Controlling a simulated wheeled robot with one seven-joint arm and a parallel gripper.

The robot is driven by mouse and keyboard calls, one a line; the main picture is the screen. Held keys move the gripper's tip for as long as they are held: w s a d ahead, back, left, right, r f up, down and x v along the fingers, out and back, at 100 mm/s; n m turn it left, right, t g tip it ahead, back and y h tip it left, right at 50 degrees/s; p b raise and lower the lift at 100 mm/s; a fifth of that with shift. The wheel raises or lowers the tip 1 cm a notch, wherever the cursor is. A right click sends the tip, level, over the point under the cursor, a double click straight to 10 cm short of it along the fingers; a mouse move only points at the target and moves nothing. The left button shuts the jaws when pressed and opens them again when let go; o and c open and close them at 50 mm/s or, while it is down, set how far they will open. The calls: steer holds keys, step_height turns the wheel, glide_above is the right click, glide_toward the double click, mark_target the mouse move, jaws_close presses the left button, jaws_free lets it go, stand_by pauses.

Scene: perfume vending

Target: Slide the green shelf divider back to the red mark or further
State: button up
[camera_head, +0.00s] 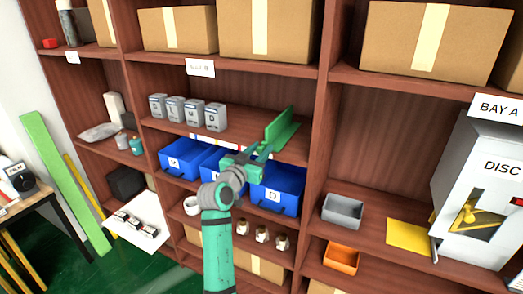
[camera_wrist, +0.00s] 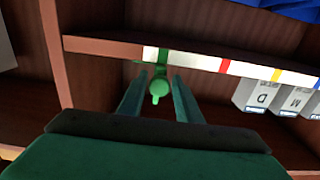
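The green shelf divider (camera_head: 281,130) stands upright at the right end of the middle shelf, beside the brown upright panel. In the wrist view, its round green knob (camera_wrist: 159,90) sits between my two fingers, with a visible gap on each side. The red mark (camera_wrist: 224,66) is on the white strip along the shelf's front edge, to the right of the knob in the wrist view. My gripper (camera_head: 262,153) is open at the shelf's front edge; its fingers also show in the wrist view (camera_wrist: 159,98). The gripper partly hides the divider's lower front in the head view.
Several grey lettered boxes (camera_head: 187,111) stand on the left of the same shelf, with free shelf between them and the divider. Blue bins (camera_head: 278,187) sit just below my gripper. A grey tray (camera_head: 342,211) and a white dispenser (camera_head: 480,190) stand to the right.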

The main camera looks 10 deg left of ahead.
steer(key=shift+o, duration=0.5)
steer(key=v, duration=1)
steer(key=shift+s+a, duration=0.15)
steer(key=shift+s, duration=0.2)
